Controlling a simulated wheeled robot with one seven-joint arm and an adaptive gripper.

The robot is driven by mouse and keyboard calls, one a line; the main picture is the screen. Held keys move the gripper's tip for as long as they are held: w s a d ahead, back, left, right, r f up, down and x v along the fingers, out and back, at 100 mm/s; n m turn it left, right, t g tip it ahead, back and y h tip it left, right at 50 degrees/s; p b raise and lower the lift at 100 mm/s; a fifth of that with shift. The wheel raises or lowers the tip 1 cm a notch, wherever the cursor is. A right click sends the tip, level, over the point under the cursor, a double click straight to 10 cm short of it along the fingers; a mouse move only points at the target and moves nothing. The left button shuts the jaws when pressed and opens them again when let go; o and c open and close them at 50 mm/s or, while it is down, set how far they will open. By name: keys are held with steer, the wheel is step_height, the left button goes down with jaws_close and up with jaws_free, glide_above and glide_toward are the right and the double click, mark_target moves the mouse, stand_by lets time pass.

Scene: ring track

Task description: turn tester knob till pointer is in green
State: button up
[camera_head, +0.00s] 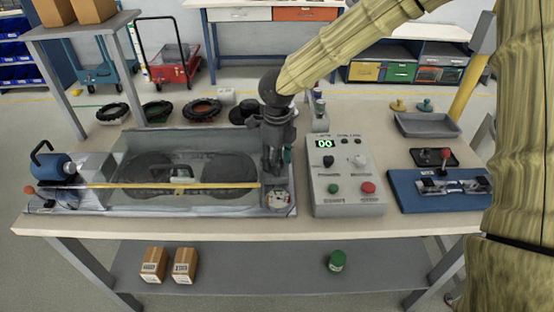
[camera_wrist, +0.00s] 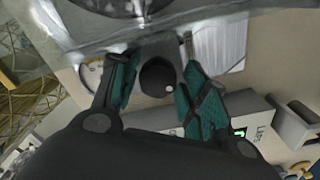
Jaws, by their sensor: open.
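My gripper (camera_head: 273,168) points down at the right end of the clear-walled ring track unit, just behind a small white round dial (camera_head: 278,200). In the wrist view my gripper (camera_wrist: 162,88) is open, its two green-padded fingers on either side of a dark round knob (camera_wrist: 156,75) with a white dot. Gaps show between the knob and the pads; I cannot tell whether either finger touches it. In the head view the knob is hidden by my gripper. The dial's edge shows in the wrist view (camera_wrist: 90,76), mostly behind a finger; its pointer and any green zone are not readable.
A grey control box (camera_head: 345,190) with a lit green display and several buttons stands close to the right of my gripper. The clear-walled track tank (camera_head: 190,143) lies to the left. A blue fixture (camera_head: 438,190) and grey tray (camera_head: 425,124) are farther right.

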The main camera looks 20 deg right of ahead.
steer(key=shift+s+r, duration=0.15)
steer(key=c, duration=0.8)
steer(key=shift+o, duration=0.2)
